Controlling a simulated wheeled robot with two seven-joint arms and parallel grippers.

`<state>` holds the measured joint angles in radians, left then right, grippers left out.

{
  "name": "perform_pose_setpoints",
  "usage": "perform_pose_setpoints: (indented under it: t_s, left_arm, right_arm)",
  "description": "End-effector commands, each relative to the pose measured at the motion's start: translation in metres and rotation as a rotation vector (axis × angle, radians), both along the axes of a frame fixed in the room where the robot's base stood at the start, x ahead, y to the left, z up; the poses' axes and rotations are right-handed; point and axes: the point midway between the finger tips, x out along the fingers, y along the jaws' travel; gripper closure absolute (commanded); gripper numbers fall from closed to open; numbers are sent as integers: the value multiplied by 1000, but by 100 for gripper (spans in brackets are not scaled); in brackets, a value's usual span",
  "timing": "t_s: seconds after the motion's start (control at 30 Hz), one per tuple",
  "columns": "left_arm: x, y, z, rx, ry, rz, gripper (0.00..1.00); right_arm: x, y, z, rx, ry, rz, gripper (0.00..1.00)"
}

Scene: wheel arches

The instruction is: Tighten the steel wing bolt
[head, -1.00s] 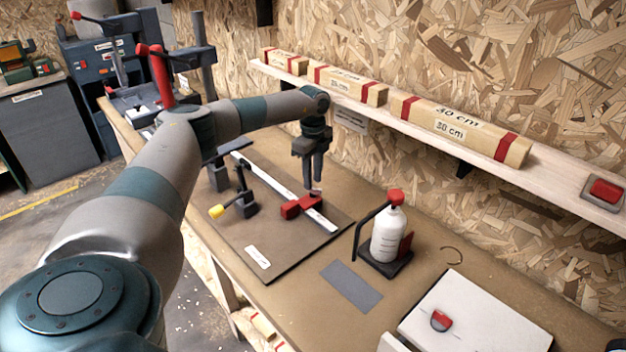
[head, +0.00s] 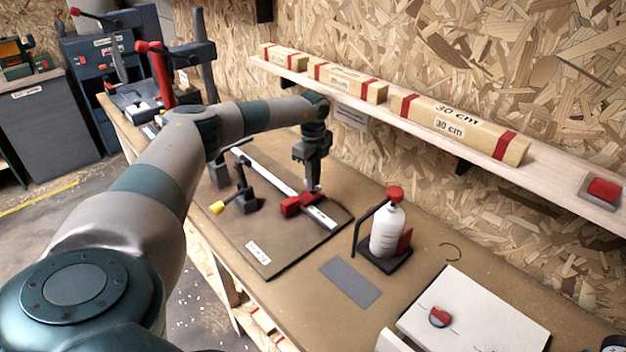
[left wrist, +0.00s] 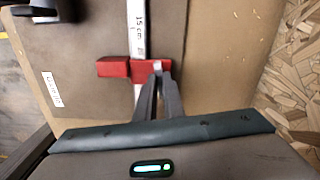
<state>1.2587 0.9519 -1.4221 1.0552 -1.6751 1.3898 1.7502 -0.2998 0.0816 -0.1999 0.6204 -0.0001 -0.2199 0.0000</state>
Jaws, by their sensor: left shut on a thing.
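The steel wing bolt (left wrist: 157,66) shows only as a small pale bit on the red stop block (left wrist: 114,68), mostly hidden by my fingers. The red stop block (head: 297,203) sits across a pale measuring rail (head: 321,217) on a brown board. My left gripper (head: 314,187) points down above the right part of the block. Its fingers (left wrist: 158,75) are nearly together, shut on the wing bolt. How tight the bolt sits cannot be seen. My right gripper is not in view.
A toggle clamp with a yellow tip (head: 217,207) stands left of the rail. A white bottle with a red cap (head: 386,232) stands to the right. A wall shelf (head: 560,183) with wooden blocks runs behind. The bench front between the grey plate (head: 350,282) and board is clear.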

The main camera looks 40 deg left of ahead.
Motion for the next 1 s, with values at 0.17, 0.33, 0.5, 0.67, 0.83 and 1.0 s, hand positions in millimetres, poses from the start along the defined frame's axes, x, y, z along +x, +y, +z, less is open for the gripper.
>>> perform_pose_setpoints:
  t_s: [0.17, 0.33, 0.5, 0.67, 0.83, 1.0]
  left_arm:
    - [0, 0, 0, 0, 0, -36, 100]
    - [0, 0, -1, 0, 0, -110, 100]
    - [0, 0, -1, 0, -1, -228, 100]
    - [1, 0, -1, 0, -2, -367, 100]
    - [1, 0, -1, 0, -2, -528, 100]
    - [1, 0, -1, 0, -3, -689, 100]
  right_arm:
    - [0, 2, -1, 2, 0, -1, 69]
    - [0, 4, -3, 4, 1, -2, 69]
    - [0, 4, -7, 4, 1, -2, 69]
    - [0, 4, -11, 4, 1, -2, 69]
    - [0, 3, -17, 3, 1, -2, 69]
    - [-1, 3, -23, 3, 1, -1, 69]
